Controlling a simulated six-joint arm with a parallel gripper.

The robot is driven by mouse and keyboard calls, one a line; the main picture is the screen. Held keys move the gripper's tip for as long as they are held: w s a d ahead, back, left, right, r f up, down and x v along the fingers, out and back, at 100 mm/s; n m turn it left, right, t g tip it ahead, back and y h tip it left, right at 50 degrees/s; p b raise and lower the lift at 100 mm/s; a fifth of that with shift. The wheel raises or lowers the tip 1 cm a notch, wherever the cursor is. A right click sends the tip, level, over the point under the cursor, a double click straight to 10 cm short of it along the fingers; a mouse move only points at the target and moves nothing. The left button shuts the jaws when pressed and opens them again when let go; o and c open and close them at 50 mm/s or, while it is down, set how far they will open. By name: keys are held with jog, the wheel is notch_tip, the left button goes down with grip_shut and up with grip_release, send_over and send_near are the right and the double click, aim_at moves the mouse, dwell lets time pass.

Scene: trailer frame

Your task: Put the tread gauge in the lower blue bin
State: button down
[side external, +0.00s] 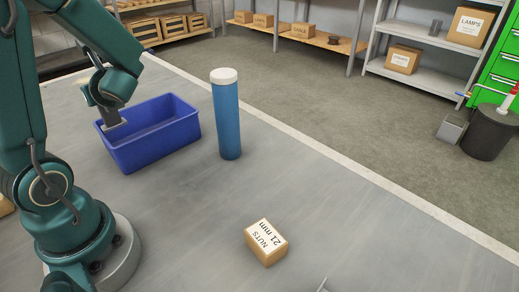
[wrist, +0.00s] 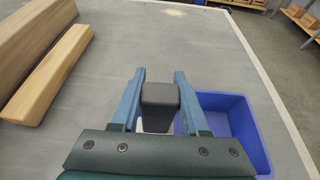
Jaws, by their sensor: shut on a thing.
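My gripper (wrist: 159,76) is shut on a dark grey block with a paler part below, which I take as the tread gauge (wrist: 161,98). In the side external view my gripper (side external: 107,110) is at the near left part of the blue bin (side external: 155,143), around rim height or above. A grey end of the gauge (side external: 116,124) shows there against the bin. In the wrist view the blue bin (wrist: 246,135) lies just right of the fingers, and the right finger overlaps its edge. The bin's visible inside looks empty. Only one blue bin is in view.
A blue bottle with a white cap (side external: 226,115) stands upright right of the bin. A nuts box (side external: 266,242) sits nearer on the grey table. Wooden beams (wrist: 45,78) lie at left in the wrist view. Stocked shelves (side external: 420,75) stand beyond the table.

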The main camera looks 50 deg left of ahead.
jog(key=shift+w+d+f, duration=0.3)
jog(key=shift+w+f, duration=1)
jog(key=shift+f, duration=0.2)
jog(key=shift+w+d+f, duration=0.35)
jog(key=shift+w+f, duration=1)
jog(key=shift+f, duration=0.1)
jog(key=shift+w+d+f, duration=0.3)
jog(key=shift+w+f, duration=1)
jog(key=shift+f, duration=0.2)
jog(key=shift+f, duration=0.1)
jog(key=shift+c, duration=2)
grip_release()
jog(key=s+d+r+n+t+h, duration=0.2)
jog(key=d+n, duration=0.4)
jog(key=d, duration=0.3)
jog(key=s+d+r+n+t+h, duration=0.1)
jog(key=d+r+n+h, duration=0.3)
jog(key=d, duration=0.5)
jog(key=s+d+r+n+t+h, duration=0.2)
jog(key=s+d+r+n+h, duration=0.2)
jog(key=d+n+h, duration=0.3)
jog(key=shift+d+n+t, duration=0.3)
jog(key=shift+d+n, duration=0.2)
jog(key=shift+d, duration=0.7)
